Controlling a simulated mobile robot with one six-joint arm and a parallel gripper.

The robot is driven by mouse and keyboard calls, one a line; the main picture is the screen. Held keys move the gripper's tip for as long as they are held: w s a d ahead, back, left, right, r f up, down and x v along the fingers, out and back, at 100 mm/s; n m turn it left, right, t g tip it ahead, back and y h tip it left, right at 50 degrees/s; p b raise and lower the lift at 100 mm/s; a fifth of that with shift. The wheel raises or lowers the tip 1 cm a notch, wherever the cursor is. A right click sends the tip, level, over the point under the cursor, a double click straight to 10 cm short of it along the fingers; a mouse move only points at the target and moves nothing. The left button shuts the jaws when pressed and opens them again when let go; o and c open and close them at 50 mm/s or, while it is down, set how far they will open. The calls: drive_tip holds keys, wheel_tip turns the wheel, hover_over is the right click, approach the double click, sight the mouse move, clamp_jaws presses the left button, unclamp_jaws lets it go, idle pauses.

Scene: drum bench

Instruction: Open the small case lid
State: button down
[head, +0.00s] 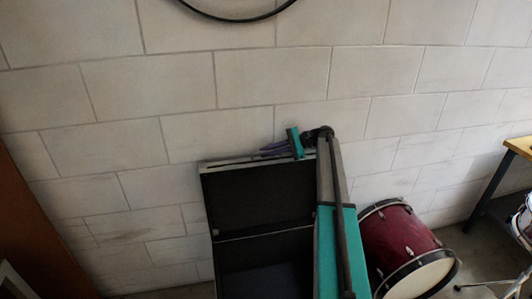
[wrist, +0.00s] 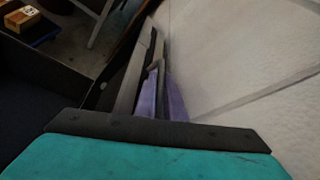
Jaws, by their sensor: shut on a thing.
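The small case (head: 272,246) is black inside with a pale rim and stands by the wall. Its lid (head: 258,192) is raised, standing close to upright with its top edge near the wall. My gripper (head: 270,151), with purple fingers, is at the lid's top edge. In the wrist view my gripper (wrist: 160,92) is shut on the lid's edge (wrist: 143,62), with the purple fingers along it. My arm hides the right side of the case and lid. The case's lower front runs out of the head view.
A yellow-topped table (head: 521,146) is at the far right. The pale block wall (head: 130,90) is close behind the lid. A brown panel (head: 35,235) stands at the left.

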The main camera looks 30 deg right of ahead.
drive_tip(key=shift+s+f, duration=0.1)
drive_tip(key=shift+f, duration=0.05)
drive_tip(key=c, duration=1.8)
unclamp_jaws()
drive_tip(key=shift+c, duration=0.2)
drive_tip(key=shift+d, duration=0.1)
drive_tip(key=b+v, duration=0.1)
drive_tip(key=v, duration=1)
drive_tip(key=shift+d+r, duration=0.3)
drive_tip(key=shift+p+v, duration=0.45)
drive_tip(key=shift+v, duration=0.55)
drive_tip(key=shift+s+f, duration=0.15)
drive_tip(key=shift+f, duration=0.05)
